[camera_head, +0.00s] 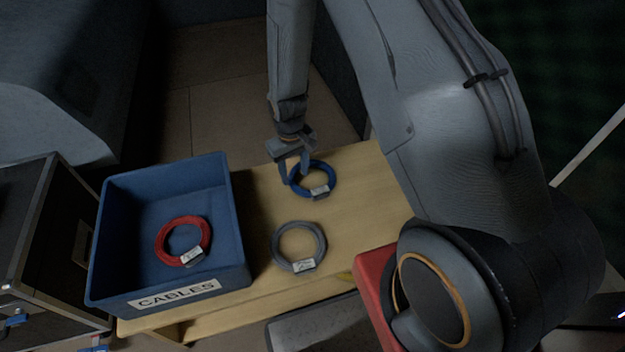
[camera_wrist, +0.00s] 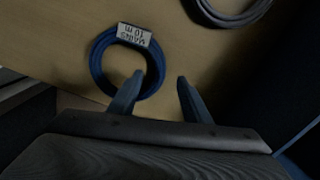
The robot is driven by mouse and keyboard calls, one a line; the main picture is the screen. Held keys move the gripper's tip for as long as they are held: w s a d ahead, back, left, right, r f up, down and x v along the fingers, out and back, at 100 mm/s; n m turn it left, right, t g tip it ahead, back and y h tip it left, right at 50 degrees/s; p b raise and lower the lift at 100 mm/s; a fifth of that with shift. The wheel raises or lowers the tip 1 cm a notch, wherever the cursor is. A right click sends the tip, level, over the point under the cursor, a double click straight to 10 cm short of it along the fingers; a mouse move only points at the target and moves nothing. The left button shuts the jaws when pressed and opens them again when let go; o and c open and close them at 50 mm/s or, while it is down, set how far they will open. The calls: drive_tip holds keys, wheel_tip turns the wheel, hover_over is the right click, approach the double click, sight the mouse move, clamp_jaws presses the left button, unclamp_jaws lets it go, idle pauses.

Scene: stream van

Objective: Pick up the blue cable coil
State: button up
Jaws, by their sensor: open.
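The blue cable coil (camera_head: 332,180) lies flat on the wooden bench, with a pale label on its near side. My gripper (camera_head: 296,178) is open at the coil's left side, seen in the head view. In the wrist view the coil (camera_wrist: 97,63) lies left of and beyond the open fingers (camera_wrist: 160,92). The left finger overlaps the coil's lower right edge in the picture, and the right finger is outside the ring over bare wood. I cannot tell whether the finger touches the coil. Nothing is held between the fingers.
A grey cable coil (camera_head: 276,243) lies nearer on the bench (camera_head: 365,215). A blue bin (camera_head: 243,240) labelled CABLES stands at left with a red coil (camera_head: 160,240) inside. A red object (camera_head: 372,290) is at the near right. A black case (camera_head: 35,225) stands far left.

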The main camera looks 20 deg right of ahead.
sight(296, 185)
drive_tip(key=shift+w+f, duration=0.2)
drive_tip(key=shift+f, duration=2.85)
drive_tip(key=shift+c, duration=0.4)
clamp_jaws()
